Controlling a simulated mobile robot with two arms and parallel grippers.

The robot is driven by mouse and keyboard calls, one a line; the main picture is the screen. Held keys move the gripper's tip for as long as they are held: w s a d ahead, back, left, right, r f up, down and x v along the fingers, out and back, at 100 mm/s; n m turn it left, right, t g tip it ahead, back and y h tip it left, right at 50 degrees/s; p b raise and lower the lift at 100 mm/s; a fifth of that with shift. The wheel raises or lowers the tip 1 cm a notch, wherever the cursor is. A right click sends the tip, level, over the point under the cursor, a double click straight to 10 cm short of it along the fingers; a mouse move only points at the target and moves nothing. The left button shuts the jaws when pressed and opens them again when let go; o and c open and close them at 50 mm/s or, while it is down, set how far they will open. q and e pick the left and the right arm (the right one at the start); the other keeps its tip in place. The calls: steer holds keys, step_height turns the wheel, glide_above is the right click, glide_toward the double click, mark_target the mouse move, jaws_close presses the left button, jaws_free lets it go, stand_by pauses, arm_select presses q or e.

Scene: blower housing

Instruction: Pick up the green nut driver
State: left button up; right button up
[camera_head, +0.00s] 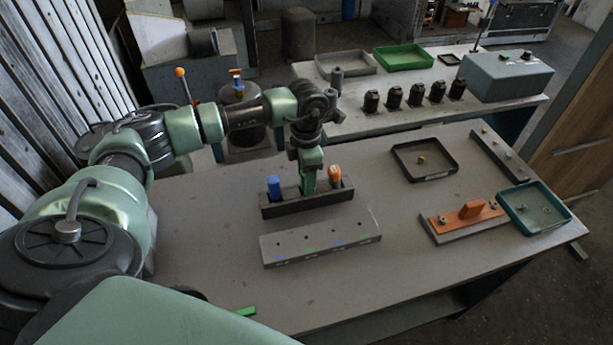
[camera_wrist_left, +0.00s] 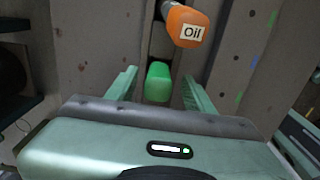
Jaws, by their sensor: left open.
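The green nut driver (camera_wrist_left: 158,82) shows in the left wrist view as a bright green handle end in the dark holder. My left gripper (camera_wrist_left: 158,92) is open, with one finger on each side of the handle and gaps visible between. In the head view my left gripper (camera_head: 309,178) points down over the middle of the holder (camera_head: 308,204), and I cannot clearly tell the driver from the green fingers there. My right gripper is not in view.
The holder also carries a blue handle (camera_head: 273,187) and an orange one (camera_head: 334,175) marked "Oil", close on either side of the gripper. A grey block with coloured marks (camera_head: 320,238) lies in front. An orange-topped plate (camera_head: 465,219) and trays (camera_head: 425,160) are to the right.

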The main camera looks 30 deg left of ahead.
arm_select(q)
step_height(320, 180, down, 2)
steer(key=shift+w+a+f, duration=0.1)
steer(key=shift+w, duration=0.05)
steer(key=shift+c, duration=0.3)
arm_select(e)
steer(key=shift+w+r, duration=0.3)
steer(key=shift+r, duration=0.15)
